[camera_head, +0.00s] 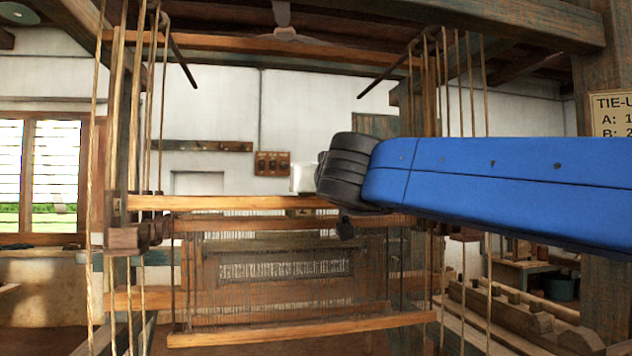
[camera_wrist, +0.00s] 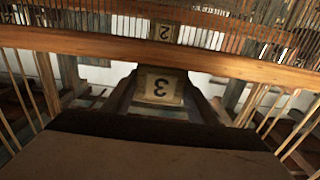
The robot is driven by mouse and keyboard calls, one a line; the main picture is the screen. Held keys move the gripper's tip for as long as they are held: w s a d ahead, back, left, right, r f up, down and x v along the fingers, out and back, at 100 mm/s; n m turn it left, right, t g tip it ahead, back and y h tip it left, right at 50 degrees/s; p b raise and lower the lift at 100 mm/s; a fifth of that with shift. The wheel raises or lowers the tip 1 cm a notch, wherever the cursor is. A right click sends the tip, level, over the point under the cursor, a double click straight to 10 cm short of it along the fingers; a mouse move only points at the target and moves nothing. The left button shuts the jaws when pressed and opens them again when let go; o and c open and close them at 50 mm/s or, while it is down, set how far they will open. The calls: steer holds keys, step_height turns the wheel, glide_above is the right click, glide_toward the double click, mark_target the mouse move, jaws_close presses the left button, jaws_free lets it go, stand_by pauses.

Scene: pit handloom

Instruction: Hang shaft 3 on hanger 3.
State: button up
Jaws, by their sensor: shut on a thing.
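Shaft 3 shows in the head view as a wooden top bar (camera_head: 240,202) lying roughly level, with heddles below it. In the wrist view a pale tag marked 3 (camera_wrist: 161,87) appears upside down beside a long wooden bar (camera_wrist: 90,46). My gripper (camera_wrist: 163,100) has its two dark fingers on either side of this tag and is shut on the shaft. In the head view my black wrist hides the grip and part of the bar. Cords hang at the left (camera_head: 152,110) and right (camera_head: 438,110); I cannot tell which are hanger 3.
A tag marked 2 (camera_wrist: 164,31) shows beyond the bar in the wrist view. Another wooden bar (camera_head: 260,223) lies just below and behind the top bar. The left loom post (camera_head: 120,110) and a wooden block (camera_head: 124,238) stand close to the bar's left end.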

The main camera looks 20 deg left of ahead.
steer(key=shift+w+a+f, duration=0.5)
steer(key=shift+w+f, duration=0.3)
steer(key=shift+f, duration=0.1)
steer(key=shift+w+a+f, duration=0.5)
steer(key=shift+w+f, duration=0.35)
steer(key=shift+f, duration=0.1)
steer(key=shift+w+a+f, duration=0.5)
steer(key=shift+w+f, duration=0.3)
steer(key=shift+f, duration=0.1)
steer(key=o, duration=1.9)
steer(key=shift+f, duration=0.1)
steer(key=shift+c, duration=0.2)
steer(key=shift+s, duration=0.1)
steer(key=v, duration=1.7)
steer(key=shift+s, duration=0.15)
